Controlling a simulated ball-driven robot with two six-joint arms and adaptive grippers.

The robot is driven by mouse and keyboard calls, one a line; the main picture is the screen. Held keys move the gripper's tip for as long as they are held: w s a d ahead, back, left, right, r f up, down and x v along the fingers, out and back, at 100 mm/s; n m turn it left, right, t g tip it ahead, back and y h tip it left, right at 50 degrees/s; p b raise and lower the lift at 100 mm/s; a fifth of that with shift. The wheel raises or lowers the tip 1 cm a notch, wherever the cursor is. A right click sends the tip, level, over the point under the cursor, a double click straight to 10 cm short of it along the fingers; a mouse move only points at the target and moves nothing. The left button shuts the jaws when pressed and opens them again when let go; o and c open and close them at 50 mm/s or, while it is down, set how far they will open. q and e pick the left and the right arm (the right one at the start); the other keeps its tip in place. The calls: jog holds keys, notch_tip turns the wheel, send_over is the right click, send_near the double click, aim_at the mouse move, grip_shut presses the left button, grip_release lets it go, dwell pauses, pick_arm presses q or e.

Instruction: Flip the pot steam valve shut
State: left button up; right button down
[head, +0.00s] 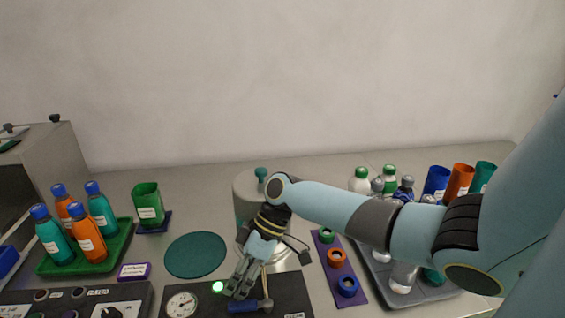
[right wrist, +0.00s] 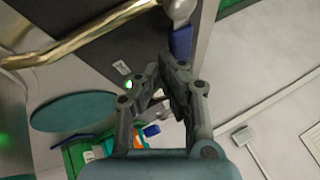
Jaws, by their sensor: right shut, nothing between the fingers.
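The pot (head: 243,190) is a grey cylinder with a teal knob on top, partly hidden behind my right arm. In front of it is a dark panel (head: 290,290). A thin brass pipe (head: 264,282) comes down to a blue valve lever (head: 248,306), which lies roughly level and points left. In the right wrist view the brass pipe (right wrist: 85,38) and the blue lever (right wrist: 181,42) show near the top. My right gripper (head: 238,292) is shut and empty, pointing down just above and left of the lever; its fingers (right wrist: 166,68) look close to the lever. Contact cannot be told.
A round gauge (head: 182,304) and a lit green lamp (head: 217,287) are on the panel. A teal round mat (head: 195,254) lies left. A green tray (head: 118,247) holds several bottles. A purple strip (head: 328,267) with rings and a grey tray (head: 430,292) are right.

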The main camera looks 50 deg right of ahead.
jog(key=v, duration=1.2)
dwell(0.4)
